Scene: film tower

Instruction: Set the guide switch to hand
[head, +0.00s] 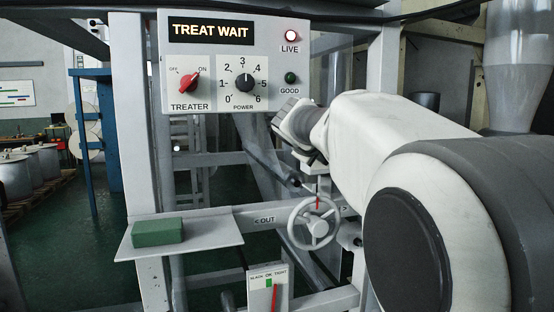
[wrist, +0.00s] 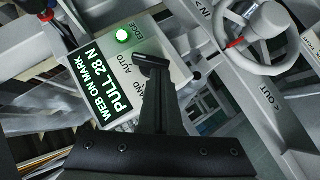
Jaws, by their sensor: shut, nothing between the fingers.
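The guide box (wrist: 118,88) shows in the wrist view. Its screen reads WEB ON MARK, PULL 28 N, and a green EDGE lamp (wrist: 123,35) is lit. AUTO and HAND labels (wrist: 128,72) are on its face, with HAND partly covered. In the head view my arm's end is at centre, with the fingertips hidden.
A spoked handwheel (head: 315,224) stands near my arm; it also shows in the wrist view (wrist: 262,35). A TREAT WAIT panel (head: 215,70) has a red switch and a power knob. A shelf (head: 217,238) holds a green block (head: 157,232). Frame beams surround the space.

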